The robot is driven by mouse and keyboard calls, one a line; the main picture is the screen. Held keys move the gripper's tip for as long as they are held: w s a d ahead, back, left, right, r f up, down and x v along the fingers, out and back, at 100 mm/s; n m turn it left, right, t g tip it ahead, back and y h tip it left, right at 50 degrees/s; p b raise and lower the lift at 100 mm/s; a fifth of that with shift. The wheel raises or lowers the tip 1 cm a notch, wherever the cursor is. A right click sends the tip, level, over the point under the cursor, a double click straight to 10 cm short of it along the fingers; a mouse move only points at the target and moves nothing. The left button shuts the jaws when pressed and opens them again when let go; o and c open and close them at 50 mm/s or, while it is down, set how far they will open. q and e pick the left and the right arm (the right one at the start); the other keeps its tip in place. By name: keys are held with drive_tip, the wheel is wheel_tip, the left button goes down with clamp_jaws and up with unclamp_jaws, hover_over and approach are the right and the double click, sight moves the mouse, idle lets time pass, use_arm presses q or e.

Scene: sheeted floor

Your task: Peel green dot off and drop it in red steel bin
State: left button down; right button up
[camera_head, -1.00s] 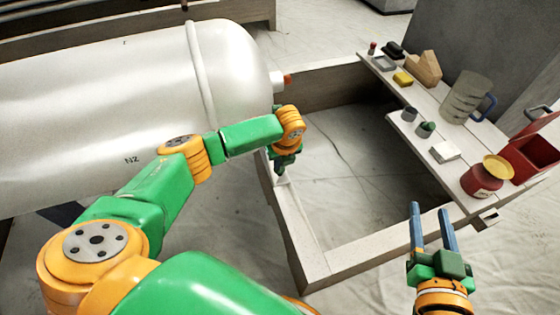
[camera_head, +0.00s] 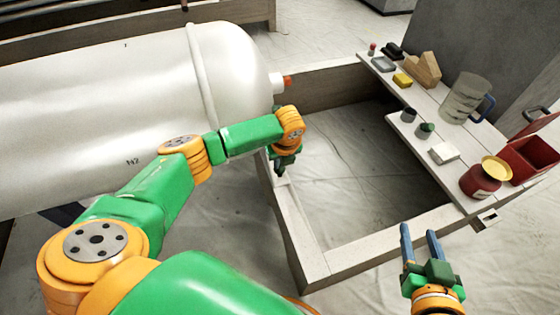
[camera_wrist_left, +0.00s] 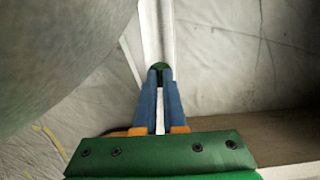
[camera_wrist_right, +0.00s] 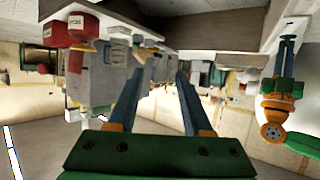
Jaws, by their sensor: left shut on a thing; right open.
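The green dot (camera_wrist_left: 160,68) shows as a small dark green round piece between the fingertips of my left gripper (camera_wrist_left: 158,78), against a pale rail. In the head view my left gripper (camera_head: 282,170) points down at the left rail of the wooden frame, with the dot too small to make out. Whether the dot still touches the rail cannot be told. The red steel bin (camera_head: 530,160) stands at the right end of the shelf, with its dark opening facing up. My right gripper (camera_head: 420,234) is open and empty in front of the frame, well away from the bin.
A large white tank (camera_head: 110,100) lies left of the wooden frame (camera_head: 312,262). The shelf (camera_head: 440,110) holds a red jar with a yellow lid (camera_head: 482,180), a white block (camera_head: 444,153), a ribbed jug (camera_head: 465,98) and several small items. The floor inside the frame is clear.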

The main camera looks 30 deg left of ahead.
use_arm(q)
drive_tip(key=shift+r, duration=0.25)
drive_tip(key=shift+r+p, duration=0.2)
drive_tip(key=shift+p, duration=0.3)
drive_tip(key=shift+r+p, duration=0.25)
drive_tip(key=shift+p, duration=0.1)
drive_tip(key=shift+r, duration=0.2)
use_arm(e)
drive_tip(key=s+d+f+g+h, duration=0.2)
drive_tip(key=s+d+f+g, duration=0.1)
drive_tip(key=s+f+g, duration=0.5)
drive_tip(key=shift+s+d+f+m+g, duration=0.35)
drive_tip(key=shift+s+f, duration=0.45)
drive_tip(key=shift+s, duration=1.1)
use_arm(q)
drive_tip(key=shift+r+p, duration=0.1)
drive_tip(key=shift+p, duration=0.25)
wheel_tip(320, 180, up, 4)
drive_tip(key=p, duration=0.5)
use_arm(e)
drive_tip(key=r, duration=0.5)
drive_tip(key=shift+w+r, duration=0.2)
idle(0.9)
